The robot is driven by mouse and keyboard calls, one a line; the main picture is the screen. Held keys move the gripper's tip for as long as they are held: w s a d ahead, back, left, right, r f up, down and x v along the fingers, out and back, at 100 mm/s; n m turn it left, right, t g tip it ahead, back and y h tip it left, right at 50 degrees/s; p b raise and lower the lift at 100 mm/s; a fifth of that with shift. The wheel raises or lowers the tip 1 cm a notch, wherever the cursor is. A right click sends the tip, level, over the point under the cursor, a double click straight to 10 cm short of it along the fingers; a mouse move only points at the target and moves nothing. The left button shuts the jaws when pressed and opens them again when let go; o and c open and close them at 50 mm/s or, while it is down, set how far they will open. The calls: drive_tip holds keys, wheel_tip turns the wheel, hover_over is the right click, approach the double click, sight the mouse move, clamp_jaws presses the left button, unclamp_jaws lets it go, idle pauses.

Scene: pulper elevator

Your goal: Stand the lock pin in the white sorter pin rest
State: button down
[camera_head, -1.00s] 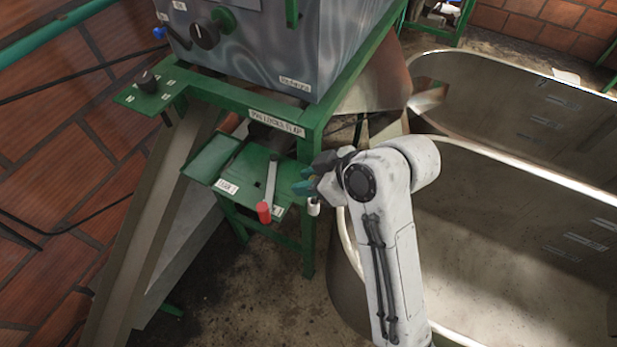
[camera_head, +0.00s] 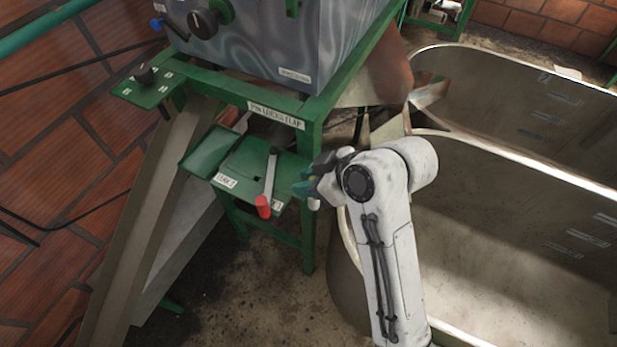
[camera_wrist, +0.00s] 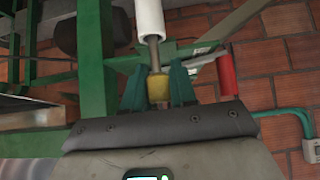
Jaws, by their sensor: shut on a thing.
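My gripper (camera_wrist: 158,86) has its teal fingers shut on the yellow part of the lock pin (camera_wrist: 158,90). The pin's metal shaft runs up the wrist picture to the white sorter pin rest (camera_wrist: 150,18), a white cylinder in line with it. I cannot tell whether the shaft's tip is inside the rest or only in front of it. In the head view, my gripper (camera_head: 305,184) is at the right edge of the green stand. The white rest (camera_head: 313,203) shows partly just below the fingers. The pin is hidden there.
A lever with a red handle (camera_head: 263,206) lies on the green stand (camera_head: 228,165), left of my gripper. It also shows close to the fingers in the wrist view (camera_wrist: 227,75). A large metal tank (camera_head: 500,240) is at right. A grey machine (camera_head: 270,45) is above.

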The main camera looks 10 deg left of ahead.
drive_tip(key=shift+f, duration=0.15)
drive_tip(key=c, duration=0.8)
unclamp_jaws()
drive_tip(key=shift+d, duration=0.1)
drive_tip(key=b+v, duration=0.1)
drive_tip(key=v, duration=0.9)
drive_tip(key=shift+s+d+r, duration=0.1)
drive_tip(key=shift+d+r, duration=0.1)
drive_tip(key=shift+r, duration=0.05)
drive_tip(key=s+d+f+m+h, duration=0.3)
drive_tip(key=s+d+f+m, duration=0.2)
drive_tip(key=s+d+f, duration=0.3)
drive_tip(key=s+d+f+m+h, duration=0.3)
drive_tip(key=s+d+f+m, duration=0.3)
drive_tip(key=d+f, duration=0.45)
drive_tip(key=s+d+f+m+h, duration=0.1)
drive_tip(key=s+d, duration=0.1)
drive_tip(key=s, duration=0.1)
drive_tip(key=s+d+f+m+g, duration=0.1)
drive_tip(key=s+d, duration=0.1)
drive_tip(key=s, duration=0.2)
drive_tip(key=s+d+f+m+g+h, duration=0.1)
drive_tip(key=s+d+f, duration=0.1)
drive_tip(key=s, duration=0.1)
drive_tip(key=shift+s+d+f+m+h, duration=0.1)
drive_tip(key=shift+s+d+m+h, duration=0.1)
drive_tip(key=shift+m+h, duration=0.15)
